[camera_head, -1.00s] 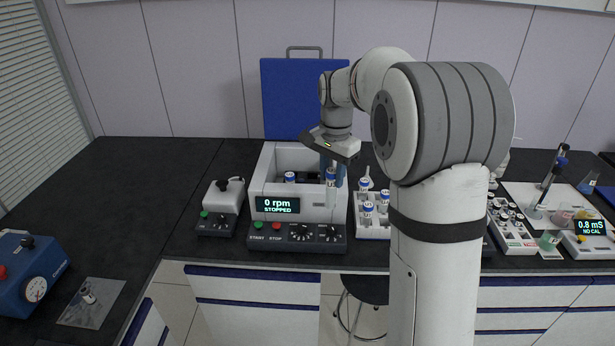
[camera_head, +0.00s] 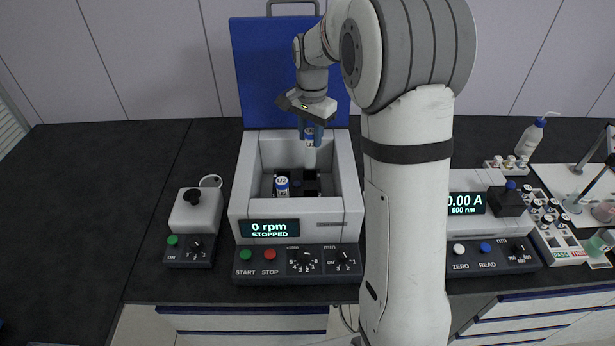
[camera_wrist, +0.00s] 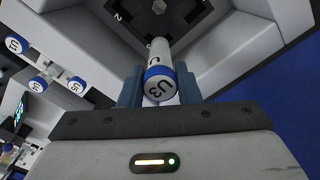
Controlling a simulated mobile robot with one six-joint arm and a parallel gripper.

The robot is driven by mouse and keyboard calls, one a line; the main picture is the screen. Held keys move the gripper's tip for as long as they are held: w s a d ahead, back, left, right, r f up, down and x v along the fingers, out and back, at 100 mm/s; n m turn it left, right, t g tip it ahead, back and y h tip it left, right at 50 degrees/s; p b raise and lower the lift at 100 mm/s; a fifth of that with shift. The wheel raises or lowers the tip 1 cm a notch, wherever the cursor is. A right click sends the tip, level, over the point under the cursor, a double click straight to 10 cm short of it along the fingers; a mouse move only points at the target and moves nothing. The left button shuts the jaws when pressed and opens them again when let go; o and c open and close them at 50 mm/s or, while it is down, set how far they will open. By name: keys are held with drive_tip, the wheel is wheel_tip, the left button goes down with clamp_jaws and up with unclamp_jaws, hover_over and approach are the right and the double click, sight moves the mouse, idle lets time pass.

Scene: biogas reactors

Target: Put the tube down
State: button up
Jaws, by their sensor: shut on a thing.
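My gripper (camera_head: 310,128) is shut on a white tube with a blue cap (camera_head: 310,148). In the wrist view the cap of this tube (camera_wrist: 158,84) reads U3 and sits between both fingers. The tube is roughly upright in the head view, over the right part of the open centrifuge bowl (camera_head: 262,150). Its lower end is close to the dark rotor (camera_head: 297,186); I cannot tell whether it is in a slot. A second blue-capped tube, U2 (camera_head: 282,186), stands in the rotor to the left. The centrifuge display (camera_head: 270,229) reads 0 rpm, STOPPED.
The blue centrifuge lid (camera_head: 262,70) stands open behind. A small device with a black knob (camera_head: 194,212) is at the left, a photometer (camera_head: 470,205) at the right. In the wrist view several blue-capped tubes (camera_wrist: 38,84) stand at left. The left bench is clear.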

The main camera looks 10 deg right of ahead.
sight(310, 162)
wheel_tip(310, 162, down, 9)
drive_tip(key=shift+f+p, duration=0.15)
drive_tip(key=shift+p, duration=0.55)
drive_tip(key=shift+f, duration=0.15)
drive_tip(key=o, duration=1)
drive_tip(key=shift+c, duration=0.2)
